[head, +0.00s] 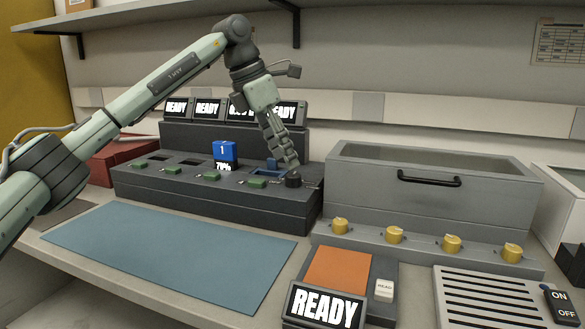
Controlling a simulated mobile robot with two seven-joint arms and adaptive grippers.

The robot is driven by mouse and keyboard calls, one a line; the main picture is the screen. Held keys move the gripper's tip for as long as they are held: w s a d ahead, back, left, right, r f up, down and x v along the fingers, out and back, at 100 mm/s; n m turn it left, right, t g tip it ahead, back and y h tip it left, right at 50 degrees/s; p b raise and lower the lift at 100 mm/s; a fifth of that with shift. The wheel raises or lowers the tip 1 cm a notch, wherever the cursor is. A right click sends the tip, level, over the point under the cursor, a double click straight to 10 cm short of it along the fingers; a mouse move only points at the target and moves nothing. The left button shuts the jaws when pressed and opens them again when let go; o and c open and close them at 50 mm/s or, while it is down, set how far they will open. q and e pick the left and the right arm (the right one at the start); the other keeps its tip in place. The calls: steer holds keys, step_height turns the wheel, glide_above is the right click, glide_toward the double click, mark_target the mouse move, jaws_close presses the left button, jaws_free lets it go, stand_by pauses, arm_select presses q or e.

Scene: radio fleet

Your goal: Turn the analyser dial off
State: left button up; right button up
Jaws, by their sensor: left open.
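A small black dial (294,181) stands on the right end of the dark multi-slot unit (200,198). It is the black knob nearest my gripper; its setting is too small to read. My left gripper (291,167) points down just above the dial, with its fingertips close to it. The gripper is open, and I cannot tell whether it touches the dial. Its fingers partly hide the top of the dial. My right gripper is not in view.
A blue block (224,152) marked 1 stands in one slot. A grey lidded box (420,190) with several yellow knobs stands at the right. In front are an orange pad (338,267), a READY display (324,307) and an ON/OFF switch (562,305). The blue mat (165,250) is clear.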

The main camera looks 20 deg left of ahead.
mark_target(293, 175)
arm_select(q)
steer(key=x, duration=0.4)
steer(key=shift+w+f, duration=0.15)
steer(key=shift+f, duration=0.2)
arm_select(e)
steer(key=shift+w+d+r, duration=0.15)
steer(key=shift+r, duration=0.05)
arm_select(q)
steer(key=shift+c, duration=0.2)
steer(key=shift+c, duration=1.3)
jaws_close()
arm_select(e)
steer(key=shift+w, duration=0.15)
